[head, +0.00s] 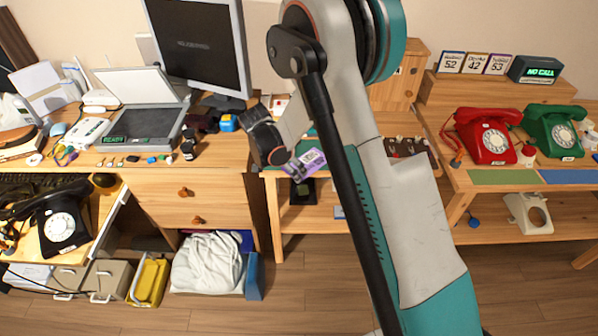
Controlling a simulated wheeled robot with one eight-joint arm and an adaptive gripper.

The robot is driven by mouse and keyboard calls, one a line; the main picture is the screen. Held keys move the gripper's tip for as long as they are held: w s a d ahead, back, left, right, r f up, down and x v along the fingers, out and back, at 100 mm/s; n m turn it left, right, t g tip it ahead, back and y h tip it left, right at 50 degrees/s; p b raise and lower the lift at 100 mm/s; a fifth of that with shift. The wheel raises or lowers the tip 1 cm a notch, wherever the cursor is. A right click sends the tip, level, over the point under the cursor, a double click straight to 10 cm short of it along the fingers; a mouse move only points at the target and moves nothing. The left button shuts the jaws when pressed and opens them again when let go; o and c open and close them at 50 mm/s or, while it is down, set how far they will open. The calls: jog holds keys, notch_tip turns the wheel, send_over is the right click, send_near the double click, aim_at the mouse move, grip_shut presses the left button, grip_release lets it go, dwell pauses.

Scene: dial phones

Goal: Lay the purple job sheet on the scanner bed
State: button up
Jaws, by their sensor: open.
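The purple job sheet (308,162), a small white card with purple printing, shows in the head view just right of my gripper (279,157). It lies tilted over the front edge of the middle table. My gripper is open, its fingers mostly hidden behind its own dark body. I cannot tell whether the sheet touches the fingers. The scanner (178,118) stands on the left desk with its lid (135,85) raised. Its dark bed (143,123) is open to view, and a green READY display shows at its front left.
A monitor (198,45) stands right behind the scanner. Small items lie along the desk front. A black dial phone (62,222) is at lower left. Red (486,134) and green (553,130) dial phones stand on the right table. My arm hides part of the middle table.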

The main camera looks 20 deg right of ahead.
jog(key=b+x, duration=0.1)
jog(key=x, duration=0.2)
jog(key=shift+f, duration=0.1)
jog(key=c, duration=1.1)
